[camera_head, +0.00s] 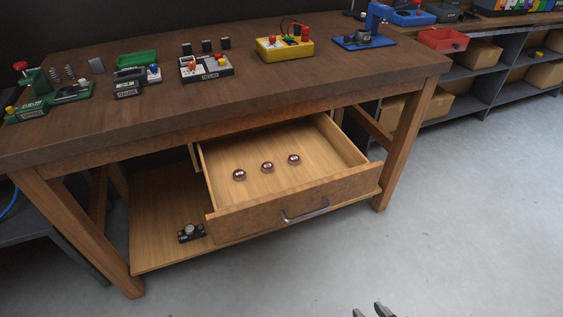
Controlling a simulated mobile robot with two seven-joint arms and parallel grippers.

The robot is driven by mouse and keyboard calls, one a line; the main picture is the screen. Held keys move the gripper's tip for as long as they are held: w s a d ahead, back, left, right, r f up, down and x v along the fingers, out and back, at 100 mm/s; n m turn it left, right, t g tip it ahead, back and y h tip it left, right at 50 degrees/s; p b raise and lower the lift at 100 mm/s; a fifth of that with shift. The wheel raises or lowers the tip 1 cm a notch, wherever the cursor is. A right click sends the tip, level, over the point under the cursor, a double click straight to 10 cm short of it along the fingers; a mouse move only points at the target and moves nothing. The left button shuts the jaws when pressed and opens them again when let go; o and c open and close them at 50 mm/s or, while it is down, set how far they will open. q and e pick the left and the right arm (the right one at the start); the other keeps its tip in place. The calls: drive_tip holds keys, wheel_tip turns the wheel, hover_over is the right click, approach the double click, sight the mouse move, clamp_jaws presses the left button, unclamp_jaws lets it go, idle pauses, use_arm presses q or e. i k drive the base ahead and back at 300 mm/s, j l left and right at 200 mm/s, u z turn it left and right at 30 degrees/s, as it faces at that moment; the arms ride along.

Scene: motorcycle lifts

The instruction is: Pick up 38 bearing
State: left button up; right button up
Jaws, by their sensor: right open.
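Three small round reddish-brown bearings lie in a row on the floor of the open drawer (330,157): a left bearing (239,175), a middle bearing (267,167) and a right bearing (294,159). Each has a pale label on top, too small to read, so I cannot tell which is 38. My right gripper (371,309) shows only its fingertips at the bottom edge. It is open and empty, in front of the drawer and well apart from it. My left gripper is not in view.
The wooden workbench (130,93) overhangs the drawer's back. A yellow box (284,49) and other devices stand on it. A small black device (191,232) sits on the lower shelf. Shelves with a red bin (443,40) stand at right. The grey floor in front is clear.

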sight(266, 167)
drive_tip(key=i+l+u, duration=0.15)
drive_tip(key=l, duration=0.3)
drive_tip(key=i+l+u, duration=0.2)
drive_tip(key=l, duration=0.25)
drive_tip(key=l+u, duration=0.15)
drive_tip(key=l, duration=0.35)
drive_tip(key=i+l+u, duration=0.2)
drive_tip(key=l, duration=0.3)
drive_tip(key=k+j, duration=0.05)
drive_tip(key=k, duration=0.05)
